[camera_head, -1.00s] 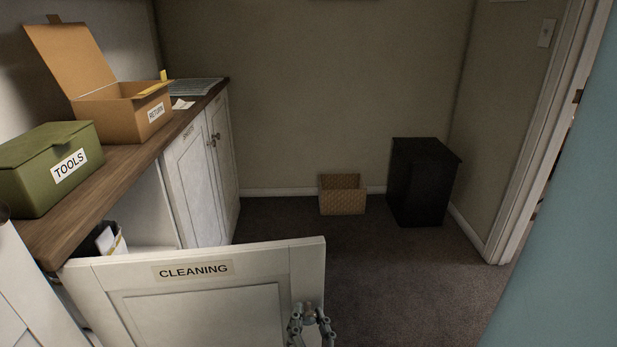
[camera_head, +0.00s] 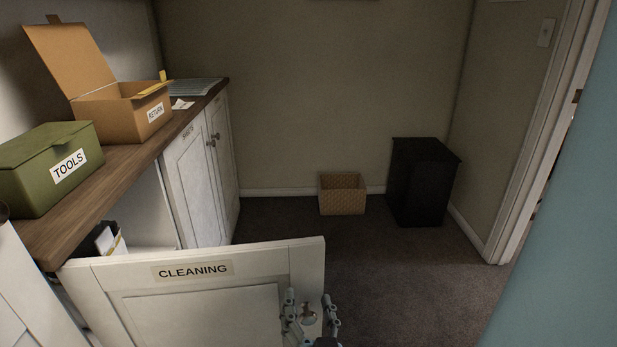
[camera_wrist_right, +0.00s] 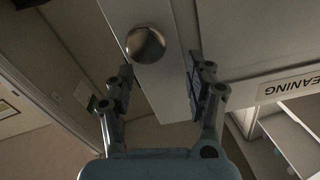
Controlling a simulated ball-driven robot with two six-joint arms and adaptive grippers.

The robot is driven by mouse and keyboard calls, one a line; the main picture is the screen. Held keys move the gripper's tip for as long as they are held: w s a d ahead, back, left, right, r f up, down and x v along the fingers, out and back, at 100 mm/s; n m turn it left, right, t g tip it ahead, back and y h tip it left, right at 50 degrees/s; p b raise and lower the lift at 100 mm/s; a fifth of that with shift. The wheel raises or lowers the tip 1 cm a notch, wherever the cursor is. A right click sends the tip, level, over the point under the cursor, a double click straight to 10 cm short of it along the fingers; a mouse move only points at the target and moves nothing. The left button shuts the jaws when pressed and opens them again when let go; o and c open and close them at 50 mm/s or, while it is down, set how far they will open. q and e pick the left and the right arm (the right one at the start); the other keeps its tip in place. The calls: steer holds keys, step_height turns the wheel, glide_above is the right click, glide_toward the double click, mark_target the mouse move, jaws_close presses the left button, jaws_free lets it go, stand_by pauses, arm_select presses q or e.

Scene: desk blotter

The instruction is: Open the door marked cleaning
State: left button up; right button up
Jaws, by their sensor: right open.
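The white door marked CLEANING (camera_head: 200,290) stands swung out wide from the cabinet, and its label (camera_head: 193,270) faces me. Its round metal knob (camera_head: 308,316) is near the door's free right edge. My right gripper (camera_head: 310,302) is open at the knob, with a finger on either side of it in the head view. In the right wrist view the knob (camera_wrist_right: 145,44) lies beyond the open fingertips (camera_wrist_right: 160,75), nearer the left finger, and nothing is gripped. My left gripper is not in view.
The open cabinet bay (camera_head: 145,215) holds a container (camera_head: 105,240). On the counter (camera_head: 130,165) are a green TOOLS box (camera_head: 45,165) and an open RETURN box (camera_head: 125,110). A wicker basket (camera_head: 342,194) and black bin (camera_head: 422,180) stand at the back. The carpet (camera_head: 400,280) right of the door is clear.

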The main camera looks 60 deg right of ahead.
mark_target(305, 270)
step_height(305, 270, up, 6)
stand_by(0.9)
